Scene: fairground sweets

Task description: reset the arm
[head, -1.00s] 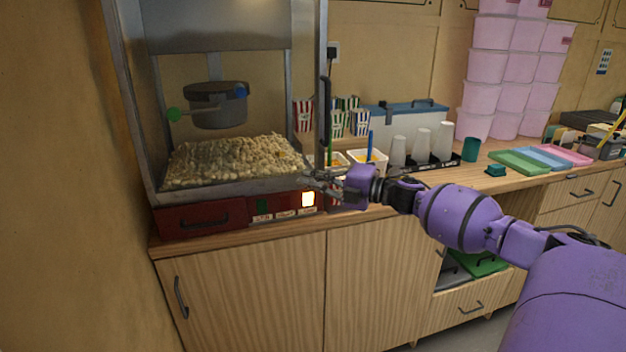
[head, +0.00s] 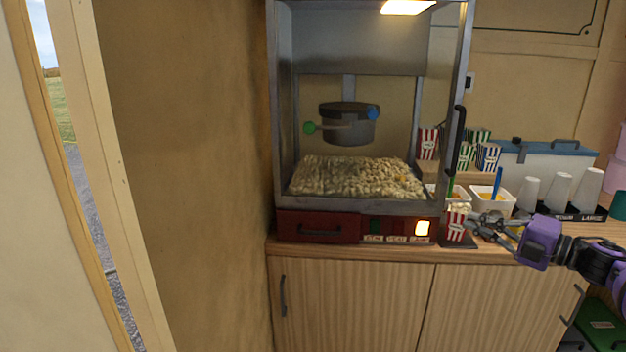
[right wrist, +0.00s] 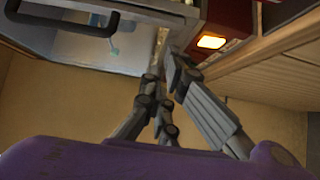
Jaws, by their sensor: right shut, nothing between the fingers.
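My right gripper (head: 484,226) reaches in from the right in the head view, over the front edge of the counter. It is shut and empty, its tips close to a red-and-white striped popcorn box (head: 456,227) by the popcorn machine's right front corner; I cannot tell if they touch. The right wrist view shows the gripper's grey fingers (right wrist: 168,62) pointing towards the machine. The machine's lit button (right wrist: 211,41) is to their right there. My left gripper is not in view.
The popcorn machine (head: 318,222) holds a heap of popcorn (head: 355,178). White tubs (head: 491,196), striped boxes (head: 488,156) and several white cups (head: 558,190) crowd the counter right of it. A wall (head: 190,180) and doorway are on the left. The counter's front edge lies under my gripper.

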